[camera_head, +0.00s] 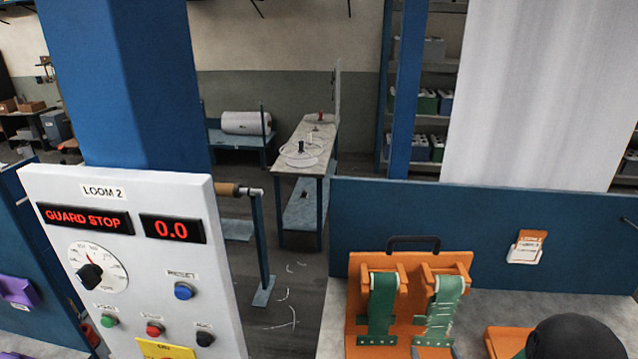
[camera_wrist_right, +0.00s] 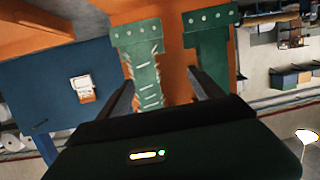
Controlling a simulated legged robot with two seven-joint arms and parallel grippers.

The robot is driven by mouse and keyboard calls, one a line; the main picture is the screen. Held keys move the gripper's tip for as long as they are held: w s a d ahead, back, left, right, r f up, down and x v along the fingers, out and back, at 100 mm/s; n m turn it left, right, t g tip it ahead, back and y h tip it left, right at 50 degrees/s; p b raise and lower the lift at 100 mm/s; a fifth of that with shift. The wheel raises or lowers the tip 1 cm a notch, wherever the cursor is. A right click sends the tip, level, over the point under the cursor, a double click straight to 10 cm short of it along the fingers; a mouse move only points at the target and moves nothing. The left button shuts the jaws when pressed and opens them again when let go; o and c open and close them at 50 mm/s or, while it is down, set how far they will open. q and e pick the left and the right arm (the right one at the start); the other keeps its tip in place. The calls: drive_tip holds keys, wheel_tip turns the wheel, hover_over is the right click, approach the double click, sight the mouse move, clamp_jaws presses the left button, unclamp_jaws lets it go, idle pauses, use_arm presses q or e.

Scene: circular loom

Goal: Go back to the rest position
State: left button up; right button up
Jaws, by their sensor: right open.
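My right gripper (camera_wrist_right: 163,92) shows in the right wrist view with its two dark fingers spread apart and nothing between them. Beyond the fingers is an orange board (camera_wrist_right: 170,60) with two green straps; the left strap (camera_wrist_right: 142,72) has pale stitch-like marks. In the head view a rounded black part (camera_head: 575,338), which seems to belong to my right arm, shows at the bottom right edge, to the right of the orange board (camera_head: 406,325). My left gripper is in neither view.
A white control panel (camera_head: 150,285) reading "LOOM 2", "GUARD STOP" and "0.0" stands at the left. A blue partition (camera_head: 470,240) carries an orange and white holder (camera_head: 527,247). A work table (camera_head: 310,150) stands behind, with open floor before it.

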drive_tip(key=s+a+n+g+y, duration=0.1)
drive_tip(key=s+a+g+y, duration=0.1)
drive_tip(key=s+a+g, duration=1)
drive_tip(key=s, duration=0.3)
drive_tip(key=shift+s+f, duration=0.25)
drive_tip(key=shift+s, duration=0.05)
drive_tip(key=shift+s+a, duration=0.1)
drive_tip(key=shift+a, duration=0.05)
